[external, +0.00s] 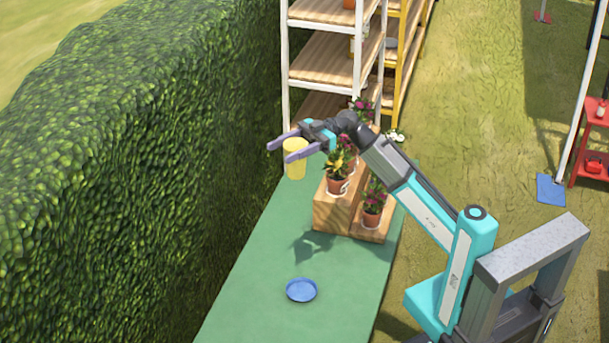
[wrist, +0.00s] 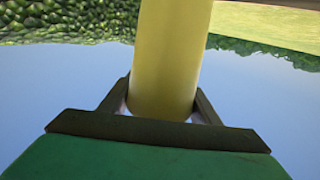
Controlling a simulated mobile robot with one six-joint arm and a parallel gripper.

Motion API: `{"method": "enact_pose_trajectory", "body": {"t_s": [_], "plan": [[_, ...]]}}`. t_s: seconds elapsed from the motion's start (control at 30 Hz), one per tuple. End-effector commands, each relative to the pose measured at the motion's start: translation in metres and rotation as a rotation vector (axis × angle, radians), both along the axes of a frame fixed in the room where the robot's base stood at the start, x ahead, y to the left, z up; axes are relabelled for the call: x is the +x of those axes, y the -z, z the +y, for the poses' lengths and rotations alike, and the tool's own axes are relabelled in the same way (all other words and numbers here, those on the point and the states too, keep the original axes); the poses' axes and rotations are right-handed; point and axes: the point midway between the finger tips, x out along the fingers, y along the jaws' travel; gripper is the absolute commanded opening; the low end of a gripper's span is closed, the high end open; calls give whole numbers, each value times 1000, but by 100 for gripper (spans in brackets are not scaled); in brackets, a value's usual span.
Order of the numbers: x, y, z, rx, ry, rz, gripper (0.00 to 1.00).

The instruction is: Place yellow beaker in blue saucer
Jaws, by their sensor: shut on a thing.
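The yellow beaker (external: 295,160) is held between the fingers of my gripper (external: 282,148), in the air above the far part of the green mat. In the wrist view the beaker (wrist: 172,60) fills the space between the two dark fingers (wrist: 165,105). My gripper is shut on it. The blue saucer (external: 301,290) lies on the green mat nearer the camera, below the beaker in the external view. Nothing shows in the saucer. The saucer is not in the wrist view.
Wooden boxes (external: 333,213) with potted flowers (external: 373,205) stand on the mat right of the beaker, under my arm. A tall hedge (external: 130,170) borders the mat's left side. White shelves (external: 325,58) stand behind. The green mat (external: 262,265) is clear around the saucer.

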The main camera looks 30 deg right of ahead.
Motion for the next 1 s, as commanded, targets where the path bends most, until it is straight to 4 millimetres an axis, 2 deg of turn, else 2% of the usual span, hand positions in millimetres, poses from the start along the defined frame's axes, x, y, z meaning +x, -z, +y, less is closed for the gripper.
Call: {"method": "enact_pose_trajectory", "body": {"t_s": [0.57, 1.0], "plan": [[-21, -24, -12, 1, -193, 0, 25], [-22, 22, -12, -1, -188, 2, 25]]}}
